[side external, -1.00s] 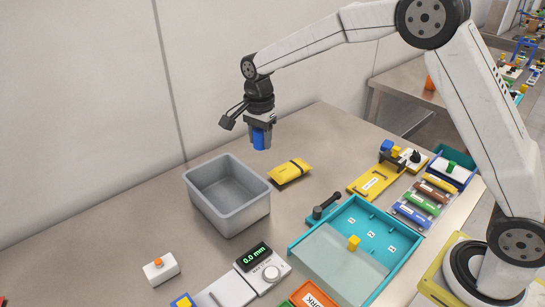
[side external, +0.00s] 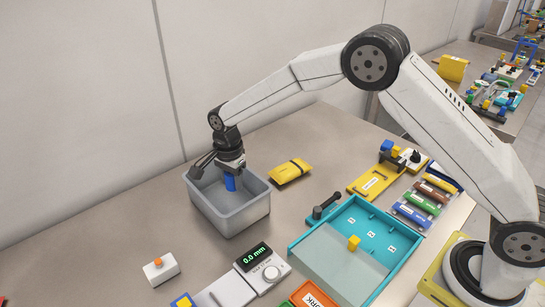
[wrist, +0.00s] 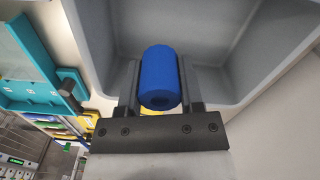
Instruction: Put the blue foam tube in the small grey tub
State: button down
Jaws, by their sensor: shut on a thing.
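The blue foam tube (side external: 230,183) is held at the end of my gripper (side external: 231,174), which points down over the small grey tub (side external: 232,219). In the side view the tube's lower end is inside the tub's opening, below the level of the far rim. In the wrist view the tube (wrist: 160,75) sits between the two dark fingers of my gripper (wrist: 160,88), with the tub's grey walls (wrist: 95,35) around it. I cannot tell whether the tube touches the tub's floor.
A yellow pouch (side external: 290,171) lies right of the tub. A teal tray (side external: 385,265) with a yellow cube (side external: 354,242) stands further right. A gauge with a green display (side external: 254,257) and a white box with an orange button (side external: 160,268) are in front. The table left of the tub is clear.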

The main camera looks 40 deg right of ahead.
aim_at(235, 202)
jog(key=shift+f, duration=4)
jog(key=shift+f, duration=0.15)
jog(key=shift+c, duration=1.2)
grip_release()
notch_tip(235, 202, up, 12)
jog(key=shift+r, duration=0.15)
